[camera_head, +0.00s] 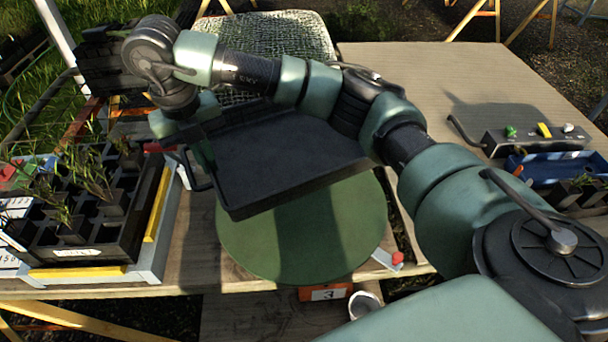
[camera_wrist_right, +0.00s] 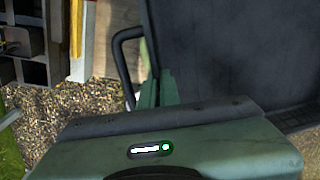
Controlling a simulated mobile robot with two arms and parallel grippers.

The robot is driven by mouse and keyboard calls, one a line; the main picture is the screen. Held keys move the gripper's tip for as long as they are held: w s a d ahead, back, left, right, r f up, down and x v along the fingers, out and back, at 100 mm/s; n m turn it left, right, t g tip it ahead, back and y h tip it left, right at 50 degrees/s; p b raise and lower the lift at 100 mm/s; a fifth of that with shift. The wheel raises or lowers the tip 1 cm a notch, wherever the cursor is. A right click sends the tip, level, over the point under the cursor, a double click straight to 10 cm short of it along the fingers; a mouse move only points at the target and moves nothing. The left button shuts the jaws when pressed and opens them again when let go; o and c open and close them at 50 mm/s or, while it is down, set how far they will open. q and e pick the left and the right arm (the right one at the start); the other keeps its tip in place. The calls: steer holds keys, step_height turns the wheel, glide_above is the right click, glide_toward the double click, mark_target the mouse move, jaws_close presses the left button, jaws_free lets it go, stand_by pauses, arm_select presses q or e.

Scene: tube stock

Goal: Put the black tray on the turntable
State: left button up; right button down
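The black tray (camera_head: 285,160) is an empty, shallow rectangle with a dark handle at its left end. It is over the back part of the round green turntable (camera_head: 310,245), looks slightly tilted, and casts a shadow there. My right arm reaches over from the right, and its gripper (camera_head: 200,158) is at the tray's left end, seemingly closed on its rim near the handle. In the right wrist view the tray (camera_wrist_right: 235,50) fills the right side, and a green finger (camera_wrist_right: 150,92) is against its edge. The exact grip is partly hidden. My left gripper is not in view.
A black seedling crate (camera_head: 75,215) with plants stands on the left, close to the tray's handle. A grey box with coloured knobs (camera_head: 535,138) and a blue tray (camera_head: 550,165) are at the right. A mesh-covered thing (camera_head: 265,40) lies behind. The turntable's front is clear.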

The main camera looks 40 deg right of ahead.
steer(key=shift+w+d+r, duration=0.3)
steer(key=shift+d+r, duration=0.1)
steer(key=shift+d, duration=0.05)
steer(key=p, duration=0.1)
glide_above(232, 226)
step_height(232, 226, down, 16)
steer(key=shift+r, duration=0.1)
step_height(232, 226, down, 4)
steer(key=shift+f+p, duration=0.1)
steer(key=shift+p, duration=0.2)
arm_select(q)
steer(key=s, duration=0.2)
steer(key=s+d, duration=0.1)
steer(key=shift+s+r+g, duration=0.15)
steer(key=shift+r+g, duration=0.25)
arm_select(e)
steer(key=shift+f, duration=0.2)
steer(key=c, duration=1.7)
jaws_free()
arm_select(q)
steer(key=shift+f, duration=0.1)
arm_select(e)
steer(key=shift+r, duration=0.15)
